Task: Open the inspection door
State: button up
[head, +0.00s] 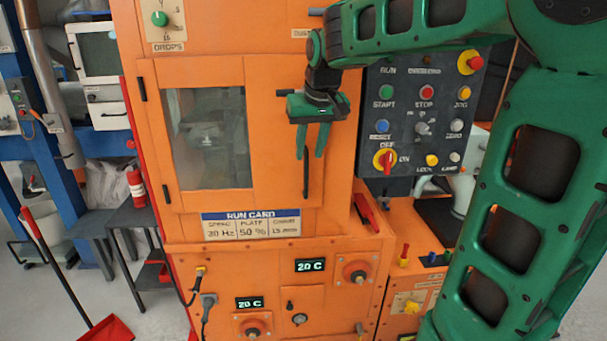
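The inspection door (262,170) is an orange panel with a dark glass window (208,138), on the front of the orange machine. It looks shut. Dark hinges show along its left edge. A dark vertical handle (306,182) stands near its right edge, its upper part hidden behind my gripper. My gripper (312,156) is green and points down in front of the door's right side. Its two fingers are apart with nothing seen between them. The fingertips overlap the handle's top in the picture; I cannot tell whether they touch it.
A dark control panel (445,95) with buttons and knobs is right of the door. My green arm fills the right side. A run card (251,224) is below the window. Left stand a grey table (128,216), a fire extinguisher (136,187) and a red dustpan (106,330).

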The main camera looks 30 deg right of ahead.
aim_at(307, 167)
jog(key=x, duration=0.8)
jog(key=shift+w+f, duration=0.1)
jog(key=shift+f, duration=0.3)
grip_shut()
